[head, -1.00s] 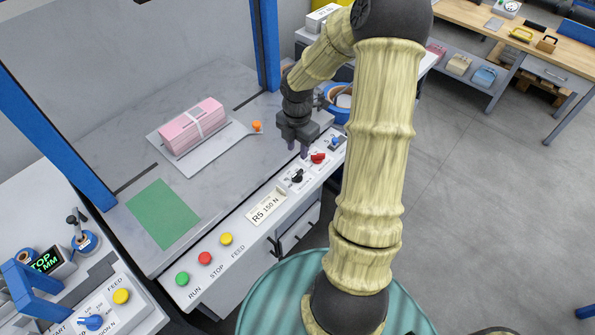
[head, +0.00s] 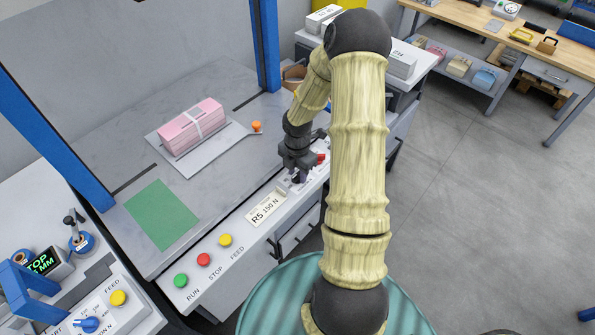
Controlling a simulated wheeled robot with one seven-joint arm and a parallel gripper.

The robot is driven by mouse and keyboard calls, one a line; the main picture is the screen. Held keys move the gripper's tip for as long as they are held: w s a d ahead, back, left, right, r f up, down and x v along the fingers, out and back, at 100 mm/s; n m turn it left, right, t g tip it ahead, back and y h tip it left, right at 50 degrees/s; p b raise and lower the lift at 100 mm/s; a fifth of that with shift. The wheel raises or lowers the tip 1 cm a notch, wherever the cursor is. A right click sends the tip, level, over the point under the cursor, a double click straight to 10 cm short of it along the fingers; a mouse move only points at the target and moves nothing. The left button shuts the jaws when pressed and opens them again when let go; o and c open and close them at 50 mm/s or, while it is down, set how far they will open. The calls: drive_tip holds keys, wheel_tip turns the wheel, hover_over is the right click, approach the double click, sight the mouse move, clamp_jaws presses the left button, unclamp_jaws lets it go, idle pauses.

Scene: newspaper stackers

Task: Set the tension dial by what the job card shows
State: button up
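The job card (head: 266,206) lies on the front ledge of the strapping bench and reads "R5 150 N". To its right on the ledge is a black dial (head: 297,180), mostly covered by my gripper. My gripper (head: 299,174) points down with its fingertips at this dial. I cannot tell whether the fingers touch it or how far apart they are. The dial's pointer and scale marks are hidden or too small to read. A red knob (head: 320,158) sits just right of my gripper, partly covered.
Green, red and yellow buttons (head: 225,240), labelled RUN, STOP and FEED, sit left of the card. A strapped pink bundle (head: 192,125) lies on a grey plate on the bench. A blue post (head: 266,45) stands behind. Another machine (head: 90,320) is at lower left.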

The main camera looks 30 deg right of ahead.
clamp_jaws()
drive_tip(key=shift+m, duration=0.3)
drive_tip(key=m+p, duration=0.1)
drive_tip(key=m, duration=0.4)
drive_tip(key=shift+r+m, duration=0.1)
drive_tip(key=shift+m, duration=0.3)
drive_tip(key=m, duration=0.6)
drive_tip(key=shift+p, duration=0.3)
drive_tip(key=m, duration=0.4)
drive_tip(key=shift+w, duration=0.1)
drive_tip(key=m, duration=0.3)
drive_tip(key=shift+m, duration=0.4)
drive_tip(key=m, duration=0.6)
drive_tip(key=shift+m, duration=0.3)
